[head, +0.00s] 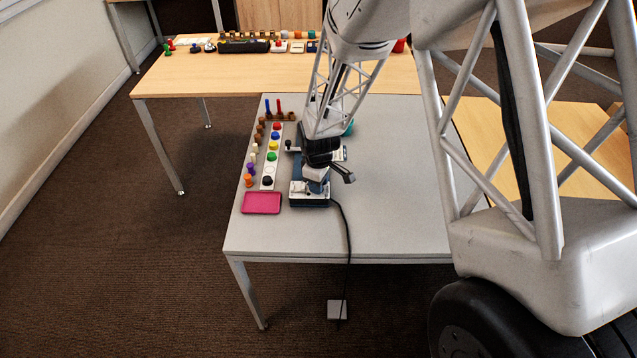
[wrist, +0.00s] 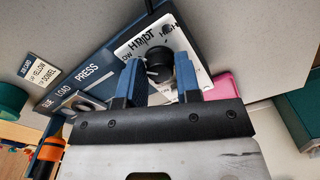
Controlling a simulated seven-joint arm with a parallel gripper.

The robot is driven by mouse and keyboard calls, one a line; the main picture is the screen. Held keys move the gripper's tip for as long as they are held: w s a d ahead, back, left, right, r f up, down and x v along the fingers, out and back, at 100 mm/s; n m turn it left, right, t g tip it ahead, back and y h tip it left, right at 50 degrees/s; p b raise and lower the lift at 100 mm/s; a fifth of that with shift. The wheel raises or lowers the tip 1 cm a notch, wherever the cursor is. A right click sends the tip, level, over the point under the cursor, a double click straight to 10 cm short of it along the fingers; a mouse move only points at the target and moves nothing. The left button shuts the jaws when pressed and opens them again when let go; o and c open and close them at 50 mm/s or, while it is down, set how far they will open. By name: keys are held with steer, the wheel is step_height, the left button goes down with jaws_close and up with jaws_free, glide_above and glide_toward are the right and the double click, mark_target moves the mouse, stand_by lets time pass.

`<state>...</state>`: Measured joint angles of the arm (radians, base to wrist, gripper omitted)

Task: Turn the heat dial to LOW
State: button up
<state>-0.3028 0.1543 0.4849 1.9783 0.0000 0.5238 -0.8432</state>
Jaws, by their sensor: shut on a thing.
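The heat dial (wrist: 159,57) is a dark round knob on a white panel (wrist: 135,48) in the wrist view. My gripper (wrist: 161,78) has its two blue fingers on either side of the knob and is shut on it. A pale mark shows on the knob's near side. The panel's lettering is partly legible, with "HIGH" at the upper right and part of "LOW" at the left. In the head view my gripper (head: 318,184) reaches down over the device's white panel (head: 298,188) at the near end; the dial is hidden there.
The blue press (wrist: 88,75) carries PRESS and LOAD labels. A pink tray (head: 261,203) lies left of the device, beside a strip of coloured buttons (head: 272,157). A black cable (head: 347,235) runs to a floor pedal (head: 337,309). The grey table (head: 400,215) is clear to the right.

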steer(key=o, duration=0.6)
steer(key=shift+r, duration=0.15)
steer(key=shift+r, duration=3.7)
steer(key=shift+r, duration=0.1)
